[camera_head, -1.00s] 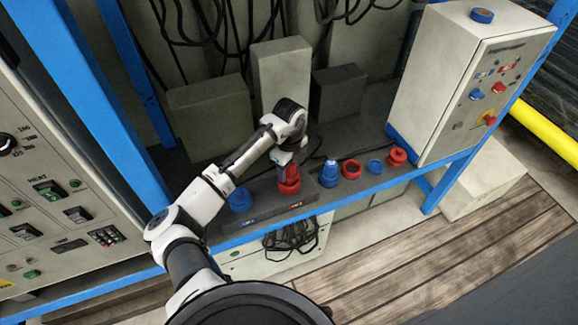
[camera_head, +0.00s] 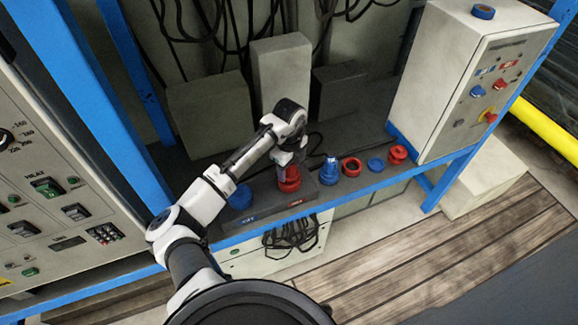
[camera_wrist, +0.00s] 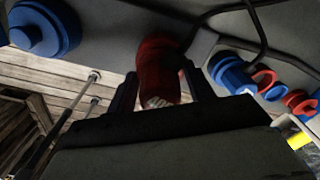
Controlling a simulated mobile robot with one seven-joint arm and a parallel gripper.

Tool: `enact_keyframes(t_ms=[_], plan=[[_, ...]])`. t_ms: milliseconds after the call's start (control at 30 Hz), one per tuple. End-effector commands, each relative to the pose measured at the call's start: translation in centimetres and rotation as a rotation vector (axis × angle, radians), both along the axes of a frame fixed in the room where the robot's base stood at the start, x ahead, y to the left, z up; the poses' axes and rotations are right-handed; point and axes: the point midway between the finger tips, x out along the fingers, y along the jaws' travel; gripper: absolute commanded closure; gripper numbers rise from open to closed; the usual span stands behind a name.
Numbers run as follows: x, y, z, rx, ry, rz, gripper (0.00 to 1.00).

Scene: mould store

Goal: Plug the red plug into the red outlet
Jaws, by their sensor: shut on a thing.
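My gripper (camera_head: 289,160) is shut on the red plug (camera_head: 290,172) and points down at the dark outlet box on the bench. The plug also shows between the two fingers in the wrist view (camera_wrist: 158,75). The red outlet (camera_head: 289,186) is directly under the plug, at the right part of the box. Plug and outlet appear in line and run together as one red shape. I cannot tell how deep the plug sits, because the fingers and plug cover the outlet's opening. The blue outlet (camera_head: 240,197) is at the left part of the box and also shows top left in the wrist view (camera_wrist: 45,28).
Right of the box stand a blue plug (camera_head: 329,173), a red ring (camera_head: 351,168), a blue round part (camera_head: 375,165) and a red one (camera_head: 397,155). A dark cable lies behind the gripper. Grey blocks (camera_head: 281,85) stand behind, and a control cabinet (camera_head: 435,85) to the right.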

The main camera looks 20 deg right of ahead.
Motion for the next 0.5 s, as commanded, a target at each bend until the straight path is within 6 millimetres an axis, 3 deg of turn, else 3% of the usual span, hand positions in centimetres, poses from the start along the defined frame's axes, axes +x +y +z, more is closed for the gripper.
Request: enact_keyframes(t_ms=[500], plan=[[0.0,0.0,-1.3,-0.001,-0.001,0.000,0.74]])
